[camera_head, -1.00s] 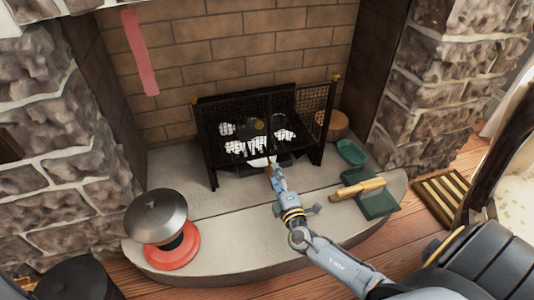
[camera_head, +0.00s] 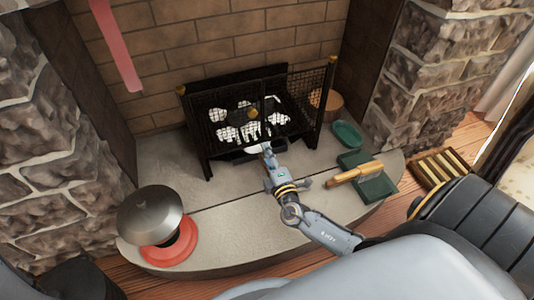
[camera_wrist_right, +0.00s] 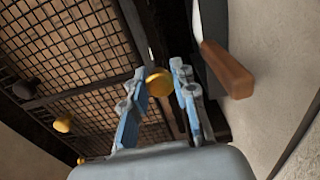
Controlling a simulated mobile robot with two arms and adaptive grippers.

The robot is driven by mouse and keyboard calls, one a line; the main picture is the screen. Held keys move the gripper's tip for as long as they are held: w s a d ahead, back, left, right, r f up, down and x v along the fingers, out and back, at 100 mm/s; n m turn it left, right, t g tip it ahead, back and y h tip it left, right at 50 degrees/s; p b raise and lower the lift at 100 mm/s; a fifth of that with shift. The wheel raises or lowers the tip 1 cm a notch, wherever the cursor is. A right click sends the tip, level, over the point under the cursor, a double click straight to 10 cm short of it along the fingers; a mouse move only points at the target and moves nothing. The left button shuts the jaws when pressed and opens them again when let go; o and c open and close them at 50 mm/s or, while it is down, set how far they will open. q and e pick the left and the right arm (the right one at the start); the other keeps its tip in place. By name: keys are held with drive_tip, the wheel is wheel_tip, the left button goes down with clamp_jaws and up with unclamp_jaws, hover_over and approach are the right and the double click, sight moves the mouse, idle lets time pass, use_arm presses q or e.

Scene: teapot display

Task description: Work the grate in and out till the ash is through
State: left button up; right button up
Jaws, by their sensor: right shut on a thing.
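The black fire grate (camera_head: 206,150) stands in the fireplace with a mesh front. Several pale ash-covered lumps (camera_head: 228,133) lie behind the mesh. A dark pan with something white (camera_head: 251,150) shows low under its front, partly hidden by my gripper. My right gripper (camera_head: 266,150) is at the front of the grate, low and near the middle. In the right wrist view its blue-grey fingers are shut on a round gold knob (camera_wrist_right: 158,82). The mesh (camera_wrist_right: 72,60) lies close beyond them. My left gripper is out of view.
A green tray (camera_head: 378,188) with a wooden-handled brush (camera_head: 355,174) lies right of my arm. A green dish (camera_head: 346,134) and a round log (camera_head: 325,99) are at the grate's right. A red-based stand with a metal dome (camera_head: 150,214) is at front left. Hearth between is bare.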

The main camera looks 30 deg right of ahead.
clamp_jaws()
drive_tip(key=v, duration=0.4)
drive_tip(key=shift+s+f, duration=0.1)
drive_tip(key=shift+s, duration=0.05)
drive_tip(key=shift+a, duration=0.1)
drive_tip(key=shift+o, duration=2.1)
unclamp_jaws()
drive_tip(key=shift+s, duration=0.1)
drive_tip(key=o, duration=0.4)
drive_tip(key=shift+s, duration=0.1)
drive_tip(key=v, duration=0.7)
drive_tip(key=shift+s, duration=0.2)
